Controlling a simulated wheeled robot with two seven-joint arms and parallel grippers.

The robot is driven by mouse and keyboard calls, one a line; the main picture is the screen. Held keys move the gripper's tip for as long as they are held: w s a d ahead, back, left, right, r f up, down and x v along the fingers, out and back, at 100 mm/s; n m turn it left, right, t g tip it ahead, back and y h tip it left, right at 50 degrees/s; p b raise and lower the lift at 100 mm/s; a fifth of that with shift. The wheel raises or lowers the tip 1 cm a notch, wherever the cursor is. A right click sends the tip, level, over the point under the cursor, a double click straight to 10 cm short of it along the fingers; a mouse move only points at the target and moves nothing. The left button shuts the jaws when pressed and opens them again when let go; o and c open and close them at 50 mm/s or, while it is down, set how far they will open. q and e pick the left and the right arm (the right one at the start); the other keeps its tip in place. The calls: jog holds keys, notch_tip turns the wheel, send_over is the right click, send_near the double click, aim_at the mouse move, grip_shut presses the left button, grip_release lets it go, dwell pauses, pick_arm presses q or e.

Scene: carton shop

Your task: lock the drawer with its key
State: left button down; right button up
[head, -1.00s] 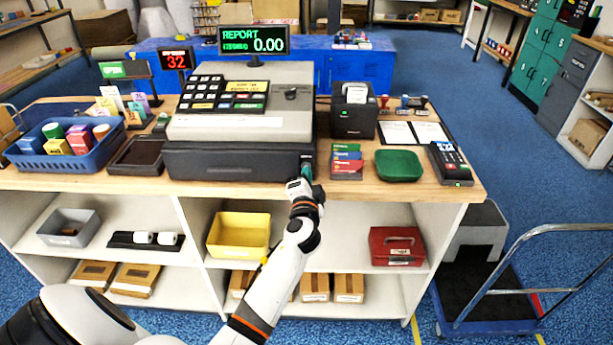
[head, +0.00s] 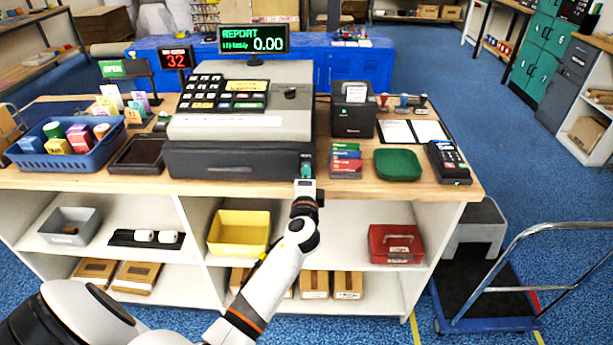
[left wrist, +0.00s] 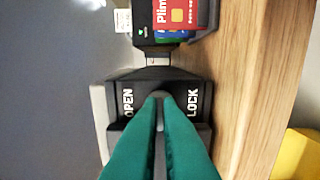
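The dark drawer (head: 235,165) sits under the cash register (head: 240,125) on the counter and looks closed. At its right front end is a black lock plate (left wrist: 140,88), lettered OPEN on one side and LOCK on the other in the left wrist view. My left gripper (head: 306,172) is at this lock. Its teal fingers (left wrist: 160,98) are nearly together between the two words. A small grey piece of the key (left wrist: 160,93) shows between the fingertips; the fingers hide the rest, so its angle is unclear. My right gripper is out of view.
A card rack (head: 346,161) stands on the counter just right of the lock, with a green tray (head: 398,165) and a card terminal (head: 449,162) beyond. A yellow bin (head: 239,233) is on the shelf below. A trolley (head: 490,310) stands at right.

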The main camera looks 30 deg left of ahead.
pick_arm(q)
jog(key=shift+a+r, duration=0.1)
jog(key=shift+r, duration=0.05)
jog(key=c, duration=1.9)
grip_release()
jog(key=shift+w, duration=0.1)
jog(key=b+v, duration=0.2)
jog(key=v, duration=1)
jog(key=shift+a, duration=0.1)
